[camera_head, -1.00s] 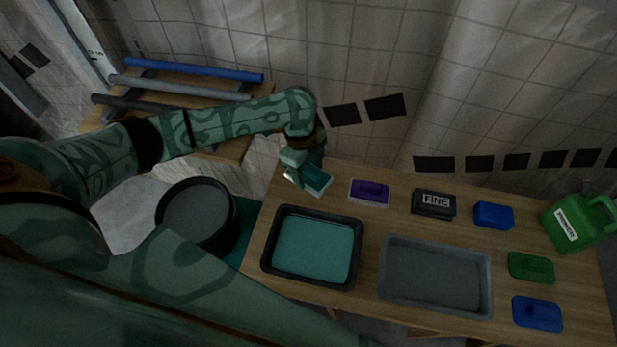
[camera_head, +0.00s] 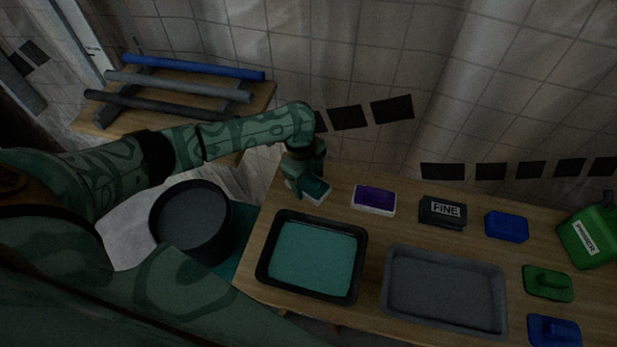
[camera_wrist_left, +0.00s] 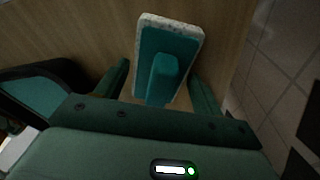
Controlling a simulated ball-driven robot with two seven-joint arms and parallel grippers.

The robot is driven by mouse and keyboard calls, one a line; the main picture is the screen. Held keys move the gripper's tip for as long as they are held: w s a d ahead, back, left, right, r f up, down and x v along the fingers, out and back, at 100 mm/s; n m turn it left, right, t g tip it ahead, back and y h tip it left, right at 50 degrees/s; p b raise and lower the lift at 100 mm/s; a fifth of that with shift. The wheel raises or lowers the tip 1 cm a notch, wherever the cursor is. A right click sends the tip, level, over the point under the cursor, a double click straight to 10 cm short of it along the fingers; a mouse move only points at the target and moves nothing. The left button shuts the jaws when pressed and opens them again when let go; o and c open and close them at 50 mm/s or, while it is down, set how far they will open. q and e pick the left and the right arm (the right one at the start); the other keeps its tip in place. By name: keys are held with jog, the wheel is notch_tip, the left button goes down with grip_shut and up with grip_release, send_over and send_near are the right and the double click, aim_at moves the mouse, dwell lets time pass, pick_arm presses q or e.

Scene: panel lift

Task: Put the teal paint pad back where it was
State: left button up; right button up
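The teal paint pad (camera_head: 317,190) lies at the back left of the wooden table, behind the teal tray and left of the purple pad. In the left wrist view the pad (camera_wrist_left: 181,45) shows its white fuzzy edge and upright teal handle. My left gripper (camera_head: 303,184) is at the pad and hides its left part. In the wrist view the left gripper's fingers (camera_wrist_left: 160,88) are apart, one on each side of the handle, with gaps between. My right gripper is not in view.
A black tray of teal paint (camera_head: 311,296) and a grey tray (camera_head: 445,290) stand in front. A purple pad (camera_head: 374,200), a black FINE block (camera_head: 442,211), blue and green pads and a green jug (camera_head: 590,238) are to the right. A black bucket (camera_head: 193,222) stands left.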

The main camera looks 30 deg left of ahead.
pick_arm(q)
jog(key=shift+o, duration=0.6)
jog(key=shift+r, duration=0.1)
notch_tip(320, 180, up, 12)
jog(key=a+p, duration=0.1)
jog(key=p, duration=0.4)
jog(key=shift+a, duration=0.4)
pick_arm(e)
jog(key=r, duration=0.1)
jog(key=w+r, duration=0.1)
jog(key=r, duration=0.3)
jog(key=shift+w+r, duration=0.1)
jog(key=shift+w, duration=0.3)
pick_arm(q)
jog(key=shift+w, duration=0.1)
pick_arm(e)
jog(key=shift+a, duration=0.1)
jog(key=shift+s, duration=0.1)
